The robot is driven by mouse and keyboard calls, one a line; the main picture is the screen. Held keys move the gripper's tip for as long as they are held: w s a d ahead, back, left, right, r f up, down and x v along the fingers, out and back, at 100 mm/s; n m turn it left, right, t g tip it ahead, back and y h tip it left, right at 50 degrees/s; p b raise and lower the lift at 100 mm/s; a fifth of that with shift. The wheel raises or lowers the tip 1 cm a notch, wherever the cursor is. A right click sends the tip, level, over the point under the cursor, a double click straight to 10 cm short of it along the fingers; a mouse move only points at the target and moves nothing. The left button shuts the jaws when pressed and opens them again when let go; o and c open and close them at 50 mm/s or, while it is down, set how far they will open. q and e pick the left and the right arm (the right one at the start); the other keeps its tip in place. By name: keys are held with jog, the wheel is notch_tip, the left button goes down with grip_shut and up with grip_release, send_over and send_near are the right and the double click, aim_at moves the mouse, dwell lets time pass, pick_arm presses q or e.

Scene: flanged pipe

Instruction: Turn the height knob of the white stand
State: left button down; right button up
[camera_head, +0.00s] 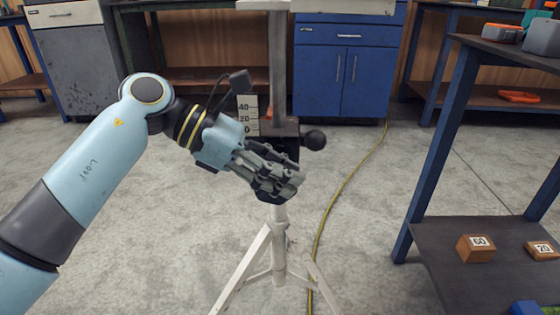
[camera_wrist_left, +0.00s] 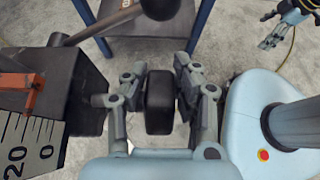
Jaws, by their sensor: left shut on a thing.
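The white stand (camera_head: 278,245) is a tripod with an upright post, standing in front of me. At its top is a dark block with a white scale plate (camera_head: 248,112) marked 40, 20 and 0, which also shows in the left wrist view (camera_wrist_left: 38,145). A black ball-ended handle (camera_head: 314,140) sticks out on the right. My left gripper (camera_head: 280,180) is in front of the block. In the left wrist view the gripper (camera_wrist_left: 160,105) is shut on the black height knob (camera_wrist_left: 159,112), one finger on each side. My right gripper (camera_wrist_left: 272,42) shows small there, away from the stand; its opening is unclear.
A dark blue-legged shelf unit (camera_head: 440,240) stands close on the right, with wooden blocks marked 60 (camera_head: 476,248) and 20 (camera_head: 541,250). A yellow cable (camera_head: 345,190) runs along the floor beside the stand. A blue cabinet (camera_head: 346,75) stands behind.

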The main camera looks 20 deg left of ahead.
pick_arm(q)
jog(key=shift+d+y, duration=0.1)
jog(key=shift+y, duration=0.5)
jog(key=shift+f, duration=0.1)
jog(key=c, duration=1)
grip_release()
jog(key=shift+c, duration=0.2)
jog(key=v, duration=1.2)
jog(key=shift+w, duration=0.2)
